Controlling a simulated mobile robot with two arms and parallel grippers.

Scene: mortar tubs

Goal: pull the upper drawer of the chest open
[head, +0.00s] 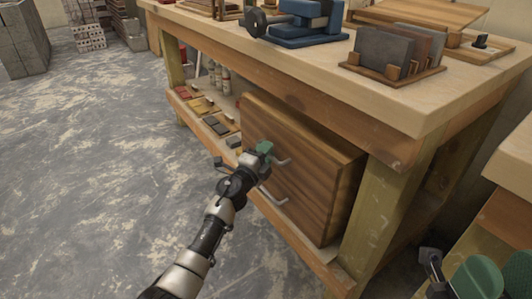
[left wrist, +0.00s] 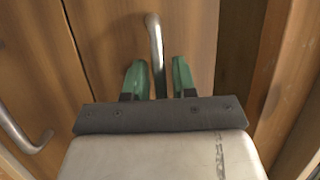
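The wooden chest (head: 325,170) sits on the low shelf of the workbench, with two drawer fronts and two metal bar handles. The upper drawer looks flush with the chest. My left gripper (head: 265,148) is at the upper handle (head: 282,160). In the left wrist view its green fingers (left wrist: 158,80) are apart, with the upper handle (left wrist: 155,45) lying between them; I cannot tell whether either finger touches it. The lower handle (head: 271,196) also shows in the left wrist view (left wrist: 22,130). My right gripper (head: 497,276) shows only partly at the lower right corner.
The workbench top (head: 300,65) overhangs the chest, and a thick wooden leg (head: 375,225) stands right of it. Bottles (head: 222,78) and small coloured blocks (head: 200,105) are on the shelf left of it. The floor in front is clear.

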